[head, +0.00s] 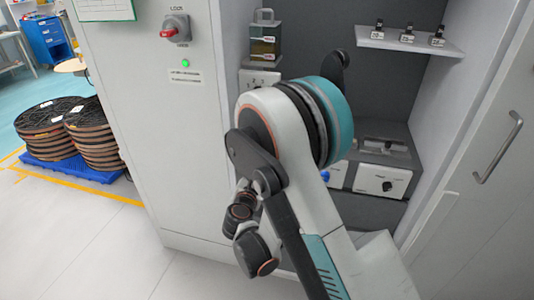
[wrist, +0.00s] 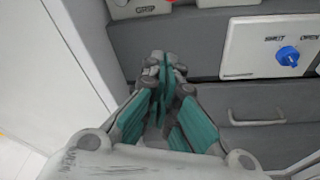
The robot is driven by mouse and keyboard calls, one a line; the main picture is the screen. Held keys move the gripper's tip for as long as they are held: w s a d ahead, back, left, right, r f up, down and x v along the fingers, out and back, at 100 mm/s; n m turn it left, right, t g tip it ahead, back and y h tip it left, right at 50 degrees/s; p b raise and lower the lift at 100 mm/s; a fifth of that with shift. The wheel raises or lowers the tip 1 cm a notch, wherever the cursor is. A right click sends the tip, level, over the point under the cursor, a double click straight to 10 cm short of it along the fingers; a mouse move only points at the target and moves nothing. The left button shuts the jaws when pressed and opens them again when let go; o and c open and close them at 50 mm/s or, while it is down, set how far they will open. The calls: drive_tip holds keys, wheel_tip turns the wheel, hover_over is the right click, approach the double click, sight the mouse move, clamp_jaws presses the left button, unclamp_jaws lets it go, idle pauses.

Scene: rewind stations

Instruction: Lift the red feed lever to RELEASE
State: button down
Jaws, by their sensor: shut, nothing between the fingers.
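My gripper (wrist: 163,68) is shut and empty in the wrist view, its fingertips in front of a grey surface. It is not clearly visible in the head view, where my arm covers the middle of the picture. No RELEASE label is readable. A red-handled switch (head: 170,34) on the white cabinet front, in the head view, is a separate control.
A blue knob (wrist: 287,56) marked SHUT and OPEN sits on a white panel right of my gripper. A drawer handle (wrist: 256,119) is below. The white cabinet wall (wrist: 65,45) closes off the left. A shelf (head: 405,42) juts out at upper right. Floor at left front is clear.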

drive_tip(key=w+d+r+b, duration=0.1)
drive_tip(key=w+d, duration=0.2)
drive_tip(key=w, duration=0.8)
drive_tip(key=shift+d, duration=0.25)
